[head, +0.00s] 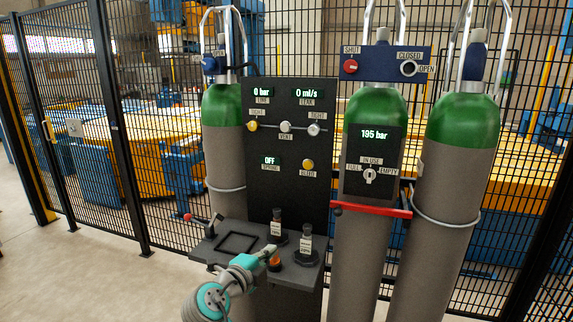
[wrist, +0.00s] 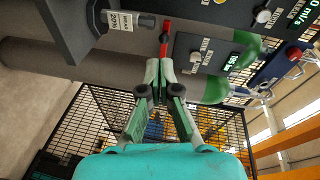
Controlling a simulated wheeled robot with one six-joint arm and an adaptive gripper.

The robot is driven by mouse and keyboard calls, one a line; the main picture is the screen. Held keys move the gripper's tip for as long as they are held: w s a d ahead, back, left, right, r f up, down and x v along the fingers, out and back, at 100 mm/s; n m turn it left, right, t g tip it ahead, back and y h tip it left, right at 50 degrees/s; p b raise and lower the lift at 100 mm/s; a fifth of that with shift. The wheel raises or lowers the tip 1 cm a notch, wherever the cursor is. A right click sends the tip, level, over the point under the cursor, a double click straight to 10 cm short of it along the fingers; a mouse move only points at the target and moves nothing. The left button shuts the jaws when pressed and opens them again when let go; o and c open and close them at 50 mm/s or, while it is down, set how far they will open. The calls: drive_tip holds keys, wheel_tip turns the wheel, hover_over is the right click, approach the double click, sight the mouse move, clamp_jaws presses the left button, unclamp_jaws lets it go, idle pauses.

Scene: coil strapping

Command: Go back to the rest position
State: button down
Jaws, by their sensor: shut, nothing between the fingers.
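My arm reaches up from the bottom of the head view, with teal joints. My gripper (head: 268,252) is at the small dark shelf (head: 228,262), close to an orange knob (head: 274,264); its fingers are small and hard to make out there. In the wrist view my gripper (wrist: 160,68) shows clearly, with its two grey-green fingers together and nothing between them. Beyond the fingertips in that view is a red bar (wrist: 165,38); I cannot tell whether they touch it.
Two dark labelled fittings stand on the shelf, the left one (head: 277,228) and the right one (head: 306,246). Behind are a black panel (head: 287,190) and tall green-topped cylinders (head: 462,170). A black mesh fence (head: 165,190) closes the back. Bare floor (head: 75,270) lies left.

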drive_tip(key=s+d+f+n+y, duration=0.1)
drive_tip(key=s+d+f+n, duration=0.2)
drive_tip(key=f, duration=0.4)
drive_tip(key=s+d+f+n+y, duration=0.2)
drive_tip(key=s+d+f+n, duration=0.1)
drive_tip(key=f, duration=0.4)
drive_tip(key=s+d+f+n+y, duration=0.1)
drive_tip(key=s+d+f+n, duration=0.25)
drive_tip(key=f, duration=0.35)
drive_tip(key=s+d+f+n+y, duration=0.1)
drive_tip(key=s+d+f+n, duration=0.2)
drive_tip(key=s+f, duration=0.35)
drive_tip(key=s+d+f+n+y, duration=0.2)
drive_tip(key=s+d+f+n, duration=0.15)
drive_tip(key=s, duration=0.65)
drive_tip(key=s+d+r+n+y, duration=0.1)
drive_tip(key=s+d+n, duration=0.1)
drive_tip(key=s, duration=0.8)
drive_tip(key=s+d+r+n+y, duration=0.1)
drive_tip(key=s+d+n, duration=0.15)
drive_tip(key=s, duration=0.75)
drive_tip(key=s+d+r+n+h, duration=0.1)
drive_tip(key=s+d+r, duration=0.1)
drive_tip(key=s+r, duration=1)
drive_tip(key=shift+s+d, duration=0.35)
drive_tip(key=shift+s, duration=0.45)
